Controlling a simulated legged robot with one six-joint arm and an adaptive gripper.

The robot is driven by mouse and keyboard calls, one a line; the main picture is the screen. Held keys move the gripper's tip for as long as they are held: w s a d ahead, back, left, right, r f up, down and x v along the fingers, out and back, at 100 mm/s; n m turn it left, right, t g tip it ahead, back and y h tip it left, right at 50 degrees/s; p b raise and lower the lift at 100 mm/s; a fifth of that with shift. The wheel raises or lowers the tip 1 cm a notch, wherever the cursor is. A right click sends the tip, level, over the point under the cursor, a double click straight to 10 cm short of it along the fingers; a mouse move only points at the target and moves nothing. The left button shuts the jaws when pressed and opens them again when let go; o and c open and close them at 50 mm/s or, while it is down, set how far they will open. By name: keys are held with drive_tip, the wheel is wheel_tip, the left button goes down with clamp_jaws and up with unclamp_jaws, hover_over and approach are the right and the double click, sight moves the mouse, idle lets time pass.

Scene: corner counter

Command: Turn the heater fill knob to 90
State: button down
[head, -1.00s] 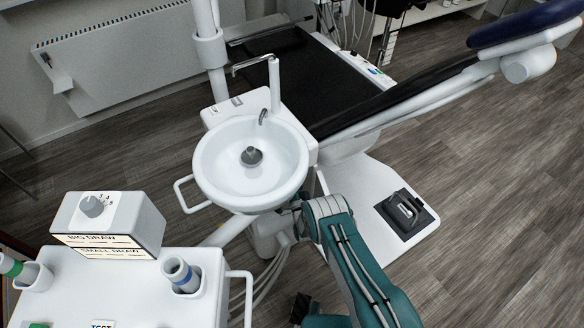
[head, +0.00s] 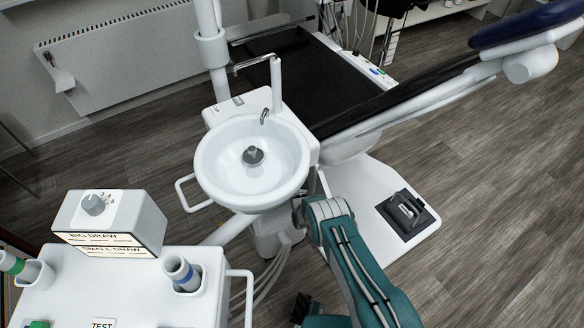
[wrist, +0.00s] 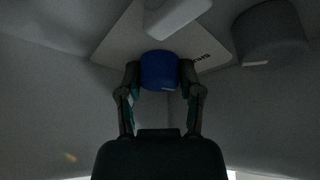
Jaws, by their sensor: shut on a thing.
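In the wrist view my gripper (wrist: 160,76) is shut on a blue knob (wrist: 159,66), with one finger at each side of it. A small white mark shows on the knob's lower rim. A larger grey knob (wrist: 268,36) with a pale mark sits to the right, apart from my fingers. In the head view my gripper and the blue knob are hidden.
A white handle-like part (wrist: 176,14) stands close above the blue knob. Pale panels surround my fingers. In the head view the basin (head: 210,181) stands near my arm, and a box with a grey dial (head: 93,204) sits at the lower left.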

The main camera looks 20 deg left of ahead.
drive_tip(key=shift+d+m+h, duration=0.1)
drive_tip(key=shift+m+h, duration=0.2)
drive_tip(key=m+h, duration=0.1)
drive_tip(key=m, duration=0.3)
drive_tip(key=shift+w+g, duration=0.1)
drive_tip(key=shift+g, duration=0.3)
drive_tip(key=shift+f+m+h, duration=0.1)
drive_tip(key=shift+m+h, duration=0.4)
drive_tip(key=shift+m, duration=0.3)
drive_tip(key=shift+d+g, duration=0.1)
drive_tip(key=shift+g, duration=0.2)
drive_tip(key=shift+c, duration=1.3)
unclamp_jaws()
drive_tip(key=shift+f, duration=0.15)
drive_tip(key=shift+w, duration=0.1)
drive_tip(key=v, duration=1.2)
